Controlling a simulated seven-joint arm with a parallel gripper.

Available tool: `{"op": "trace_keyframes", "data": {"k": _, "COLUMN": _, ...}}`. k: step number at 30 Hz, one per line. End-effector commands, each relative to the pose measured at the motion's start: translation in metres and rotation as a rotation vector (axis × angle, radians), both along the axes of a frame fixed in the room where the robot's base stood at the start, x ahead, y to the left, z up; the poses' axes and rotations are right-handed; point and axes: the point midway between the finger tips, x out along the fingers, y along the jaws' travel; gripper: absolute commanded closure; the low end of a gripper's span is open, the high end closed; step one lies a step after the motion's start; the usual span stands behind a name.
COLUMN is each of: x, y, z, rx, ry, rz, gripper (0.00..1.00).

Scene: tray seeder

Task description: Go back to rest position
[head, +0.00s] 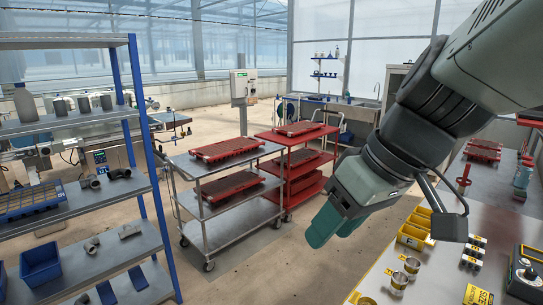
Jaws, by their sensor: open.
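My gripper (336,222) hangs at the lower end of my arm, right of centre in the head view. It has green-grey fingers pointing down and to the left. It is open, and I see nothing between the fingers. It is over the aisle floor, left of the metal workbench (400,290) and in front of the carts. It appears apart from the bench and the carts.
A grey cart (215,215) with red trays (226,148) and a red cart (290,170) stand behind. A blue-framed shelf (125,255) fills the left. The bench holds yellow bins (414,236), metal cups (398,282) and a control box (524,272). The floor between is clear.

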Motion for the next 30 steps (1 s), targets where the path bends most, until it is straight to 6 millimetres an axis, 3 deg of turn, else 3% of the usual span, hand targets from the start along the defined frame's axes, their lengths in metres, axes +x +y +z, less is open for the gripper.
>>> {"op": "trace_keyframes", "data": {"k": 3, "x": -0.028, "y": 0.035, "z": -0.001, "rx": 0.069, "ry": -0.03, "rz": 0.127, "gripper": 0.52}}
{"op": "trace_keyframes", "data": {"k": 4, "x": -0.032, "y": 0.038, "z": -0.001, "rx": 0.069, "ry": -0.031, "rz": 0.129, "gripper": 0.52}}
{"op": "trace_keyframes", "data": {"k": 13, "x": -0.06, "y": 0.012, "z": -0.004, "rx": -0.091, "ry": -0.006, "rz": -0.157, "gripper": 0.52}}
{"op": "trace_keyframes", "data": {"k": 20, "x": -0.077, "y": -0.011, "z": -0.001, "rx": -0.179, "ry": -0.084, "rz": -0.43, "gripper": 0.52}}
{"op": "trace_keyframes", "data": {"k": 24, "x": -0.074, "y": -0.022, "z": 0.009, "rx": -0.174, "ry": -0.116, "rz": -0.563, "gripper": 0.52}}
{"op": "trace_keyframes", "data": {"k": 30, "x": -0.073, "y": -0.025, "z": 0.011, "rx": -0.169, "ry": -0.123, "rz": -0.6, "gripper": 0.52}}
